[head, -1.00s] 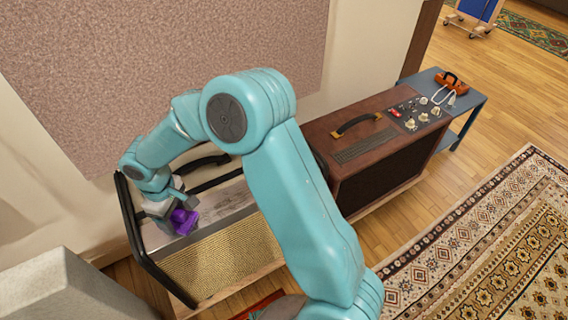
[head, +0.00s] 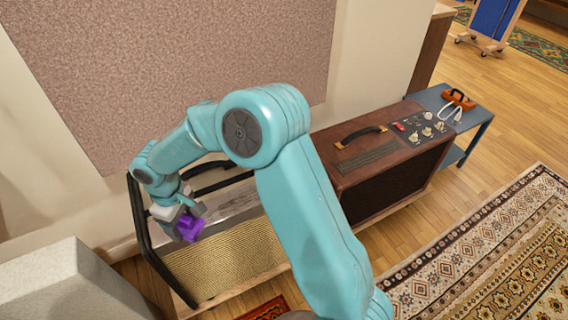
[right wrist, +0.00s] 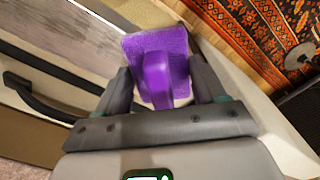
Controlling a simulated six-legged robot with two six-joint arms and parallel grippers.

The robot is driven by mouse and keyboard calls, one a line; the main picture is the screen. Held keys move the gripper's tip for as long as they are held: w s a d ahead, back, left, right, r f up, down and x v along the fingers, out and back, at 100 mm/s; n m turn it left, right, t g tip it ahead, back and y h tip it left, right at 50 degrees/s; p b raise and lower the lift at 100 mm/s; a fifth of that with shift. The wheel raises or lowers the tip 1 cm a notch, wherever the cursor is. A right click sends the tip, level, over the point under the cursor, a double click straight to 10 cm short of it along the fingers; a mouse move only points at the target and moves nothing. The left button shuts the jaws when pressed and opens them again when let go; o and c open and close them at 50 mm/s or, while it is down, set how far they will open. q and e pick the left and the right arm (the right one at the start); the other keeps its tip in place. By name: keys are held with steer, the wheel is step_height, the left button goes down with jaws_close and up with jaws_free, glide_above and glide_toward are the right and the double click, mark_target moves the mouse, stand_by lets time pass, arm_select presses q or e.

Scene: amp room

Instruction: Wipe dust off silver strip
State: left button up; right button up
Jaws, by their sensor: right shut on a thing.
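The silver strip (head: 228,205) runs along the top of an amp with a woven tan front (head: 228,258). It looks dull and greyish, with a mottled surface; it also shows in the right wrist view (right wrist: 75,33). My right gripper (head: 181,222) is shut on a purple wiping tool (head: 191,229) at the left end of the strip. In the right wrist view the gripper (right wrist: 164,88) grips the stem of the purple tool (right wrist: 155,65), whose broad pad faces away. I cannot tell whether the pad touches the strip. My left gripper is not in view.
A black handle (head: 205,190) and a black side frame (head: 150,245) stand close to my right gripper. A brown amp (head: 370,150) with a handle and knobs is to the right. A blue bench (head: 470,118) stands beyond it. A grey block (head: 65,285) is at front left.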

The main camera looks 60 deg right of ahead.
steer(key=shift+r+p, duration=2.05)
steer(key=shift+r, duration=0.8)
